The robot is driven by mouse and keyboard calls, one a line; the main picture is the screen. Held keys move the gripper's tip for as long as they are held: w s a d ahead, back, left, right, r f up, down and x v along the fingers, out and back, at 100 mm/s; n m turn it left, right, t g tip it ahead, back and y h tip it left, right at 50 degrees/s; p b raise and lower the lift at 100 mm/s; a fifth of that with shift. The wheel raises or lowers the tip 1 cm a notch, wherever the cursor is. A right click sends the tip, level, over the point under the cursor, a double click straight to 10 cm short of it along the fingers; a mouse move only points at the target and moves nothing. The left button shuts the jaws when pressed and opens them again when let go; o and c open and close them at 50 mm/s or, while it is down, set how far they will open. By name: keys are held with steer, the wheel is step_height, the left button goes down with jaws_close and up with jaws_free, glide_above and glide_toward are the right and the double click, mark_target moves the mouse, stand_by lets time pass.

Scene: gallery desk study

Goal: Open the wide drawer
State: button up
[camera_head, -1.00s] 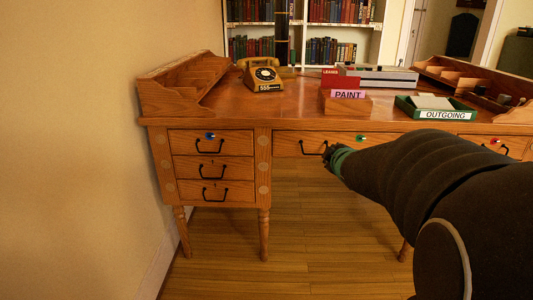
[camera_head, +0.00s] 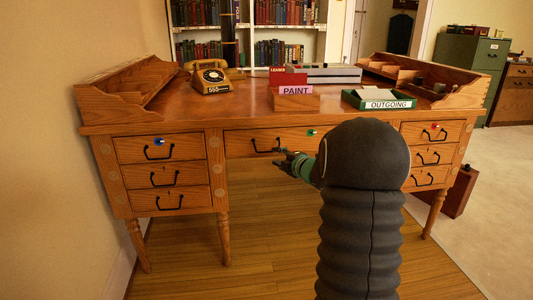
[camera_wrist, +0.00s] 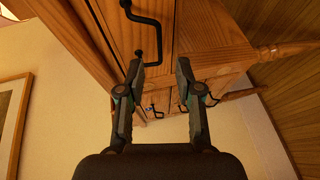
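The wide drawer (camera_head: 240,144) is the wooden middle drawer under the desktop. It looks closed, with its front about flush with the desk. Its black bar handle (camera_head: 264,146) is left of a green-tipped key (camera_head: 312,132). My gripper (camera_head: 279,154) is at the handle's right end in the head view, partly hidden by its own wrist. In the wrist view, my gripper (camera_wrist: 160,72) has its two fingers apart with nothing between them. A black handle (camera_wrist: 156,35) lies just beyond the fingertips. I cannot tell whether they touch.
Drawer stacks flank it on the left (camera_head: 160,175) and right (camera_head: 430,158), with black handles. On the desktop are a yellow telephone (camera_head: 210,78), a PAINT box (camera_head: 296,100) and a green OUTGOING tray (camera_head: 379,103). The space under the wide drawer is open.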

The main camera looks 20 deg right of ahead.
mark_target(268, 152)
steer(key=x, duration=0.7)
steer(key=shift+w, duration=0.4)
